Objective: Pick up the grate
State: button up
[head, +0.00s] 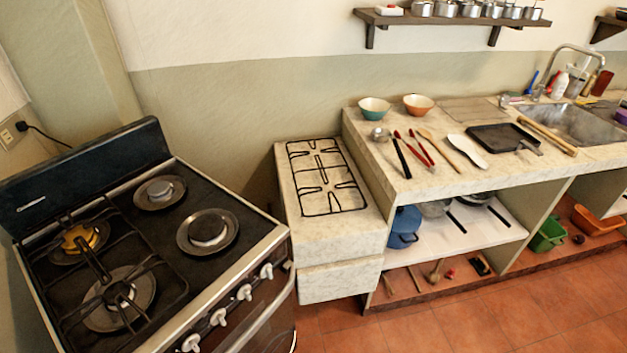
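A black wire grate (321,168) lies flat on the low marble-topped block between the stove and the counter. It is a long rectangle with thin bars pointing inward, and nothing covers it. A second dark grate (93,262) sits on the left half of the stove, over two burners. The right half of the stove has bare burners. My gripper does not show in the head view.
The black stove (262,236) stands at the left. The marble counter (372,150) rises higher, right of the block, with bowls, utensils and a black pan (500,137). A wall shelf (450,18) holds pots. Tiled floor (470,318) is clear in front.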

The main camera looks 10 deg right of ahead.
aim_at(320, 188)
jog(key=l+u, duration=0.1)
jog(key=u, duration=1)
jog(key=i+l, duration=0.25)
jog(key=l, duration=0.15)
jog(key=i+l, duration=0.25)
jog(key=l, duration=0.15)
jog(key=i+l, duration=0.2)
jog(key=l, duration=0.25)
jog(key=i+l, duration=0.25)
jog(key=l, duration=0.15)
jog(key=i+l, duration=0.25)
jog(key=l, duration=0.15)
jog(key=i+l, duration=0.25)
jog(key=l, duration=0.15)
jog(key=i+l, duration=0.25)
jog(key=l, duration=0.15)
